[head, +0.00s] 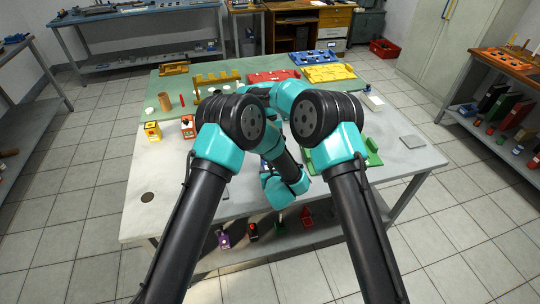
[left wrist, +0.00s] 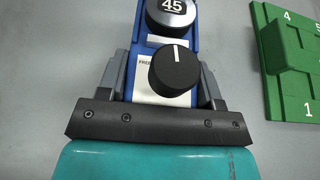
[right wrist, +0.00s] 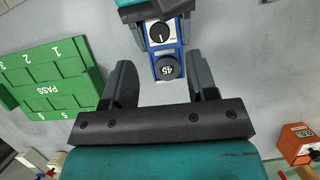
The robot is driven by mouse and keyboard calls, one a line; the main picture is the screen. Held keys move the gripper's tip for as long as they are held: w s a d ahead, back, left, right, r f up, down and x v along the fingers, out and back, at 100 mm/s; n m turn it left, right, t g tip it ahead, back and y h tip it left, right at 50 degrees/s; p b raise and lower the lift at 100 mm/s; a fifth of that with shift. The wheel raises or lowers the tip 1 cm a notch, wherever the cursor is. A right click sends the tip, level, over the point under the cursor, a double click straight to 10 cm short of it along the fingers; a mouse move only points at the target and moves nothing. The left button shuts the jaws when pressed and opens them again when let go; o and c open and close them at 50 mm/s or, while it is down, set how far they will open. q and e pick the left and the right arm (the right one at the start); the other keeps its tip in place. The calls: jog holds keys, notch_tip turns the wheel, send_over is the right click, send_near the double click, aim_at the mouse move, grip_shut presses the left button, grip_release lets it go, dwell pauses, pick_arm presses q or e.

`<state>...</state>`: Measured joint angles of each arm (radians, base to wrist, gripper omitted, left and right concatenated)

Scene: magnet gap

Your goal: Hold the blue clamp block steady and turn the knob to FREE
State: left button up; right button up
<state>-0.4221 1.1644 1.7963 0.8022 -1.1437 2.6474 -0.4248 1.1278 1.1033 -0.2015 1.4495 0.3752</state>
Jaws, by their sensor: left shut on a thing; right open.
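The blue clamp block (left wrist: 196,53) lies between the fingers of my left gripper (left wrist: 160,78), which is shut on its sides. It carries a black knob (left wrist: 175,70) whose white line points toward the round display reading 45 (left wrist: 171,10). The word FREE (left wrist: 146,62) is printed left of the knob in the left wrist view. The right wrist view shows the same block (right wrist: 150,45), with its knob (right wrist: 161,33), ahead of my open, empty right gripper (right wrist: 160,75). In the head view my arms hide most of the block.
A green numbered board marked PASS (right wrist: 50,85) lies beside the block; it also shows in the left wrist view (left wrist: 290,60). A red-orange box (right wrist: 298,143) stands on the other side. Yellow racks (head: 328,73) and a red tray (head: 272,76) sit at the table's back. The table's front left is clear.

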jog(key=v, duration=0.5)
jog(key=shift+w+r, duration=0.1)
jog(key=shift+r, duration=0.2)
jog(key=m, duration=0.1)
jog(key=d+m+y, duration=0.1)
jog(key=m, duration=0.1)
jog(key=shift+w+d+m, duration=0.1)
jog(key=shift+d+m, duration=0.2)
jog(key=shift+f, duration=0.1)
jog(key=x, duration=1.2)
jog(key=shift+a, duration=0.15)
